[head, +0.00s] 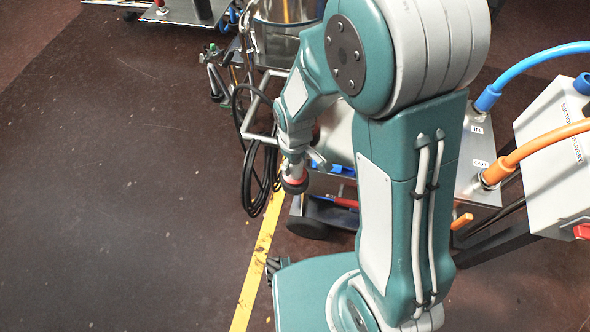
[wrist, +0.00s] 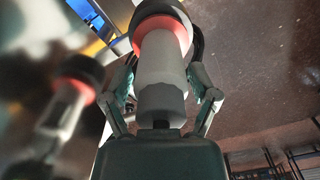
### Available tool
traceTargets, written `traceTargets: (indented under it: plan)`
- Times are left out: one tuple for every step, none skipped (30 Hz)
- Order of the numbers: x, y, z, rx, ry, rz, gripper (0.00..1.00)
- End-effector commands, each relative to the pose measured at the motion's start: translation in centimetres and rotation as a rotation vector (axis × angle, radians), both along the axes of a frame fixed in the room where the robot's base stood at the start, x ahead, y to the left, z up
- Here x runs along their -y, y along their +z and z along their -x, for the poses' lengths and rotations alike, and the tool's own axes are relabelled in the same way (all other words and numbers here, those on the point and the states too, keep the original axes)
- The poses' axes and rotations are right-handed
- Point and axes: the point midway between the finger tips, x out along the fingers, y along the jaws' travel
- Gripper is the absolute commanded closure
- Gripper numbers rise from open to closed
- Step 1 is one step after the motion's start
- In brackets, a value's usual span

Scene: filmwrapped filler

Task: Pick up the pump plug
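The pump plug (wrist: 160,70) is a pale grey cylinder with an orange-red ring and a dark end. In the wrist view it sits between the two fingers of my gripper (wrist: 162,85), which appear to press on its sides. In the head view, my gripper (head: 297,160) points down beside the metal pump cart, and the red and dark end of the plug (head: 293,184) shows below it. My arm hides part of the cart, and the finger contact is too small to tell in the head view.
Black cable loops (head: 250,180) hang just left of my gripper. A steel vessel (head: 285,38) stands behind. A metal box (head: 480,185) with blue and orange hoses is at right. A yellow floor line (head: 258,262) runs below; the dark floor at left is clear.

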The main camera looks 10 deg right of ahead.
Motion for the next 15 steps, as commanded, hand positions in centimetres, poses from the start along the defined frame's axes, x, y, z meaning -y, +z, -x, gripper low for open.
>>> traceTargets:
  plan:
    - [-0.01,0.01,-0.01,0.000,0.000,0.000,0.72]
    - [-0.01,0.01,-0.01,0.000,0.000,0.000,0.86]
    - [0.00,0.00,0.00,0.000,0.000,0.000,1.00]
    - [0.00,0.00,0.00,0.000,0.000,0.000,1.00]
    - [0.00,0.00,0.00,0.000,0.000,0.000,1.00]
    - [0.00,-0.01,0.01,0.000,0.000,0.000,1.00]
    - [-0.01,0.01,-0.01,0.000,0.000,0.000,1.00]
    - [-0.01,0.01,-0.01,0.000,0.000,0.000,1.00]
    - [0.01,0.01,0.00,0.000,0.000,0.000,1.00]
    - [0.02,0.01,0.01,0.000,0.000,0.000,1.00]
    - [0.03,0.00,0.02,0.000,0.000,0.000,1.00]
    - [0.03,0.02,0.02,0.000,0.000,0.000,1.00]
    - [0.04,0.05,0.02,0.000,0.000,0.000,1.00]
    - [0.03,0.12,0.01,0.000,0.000,0.000,1.00]
    - [0.04,0.26,-0.01,0.000,0.000,0.000,1.00]
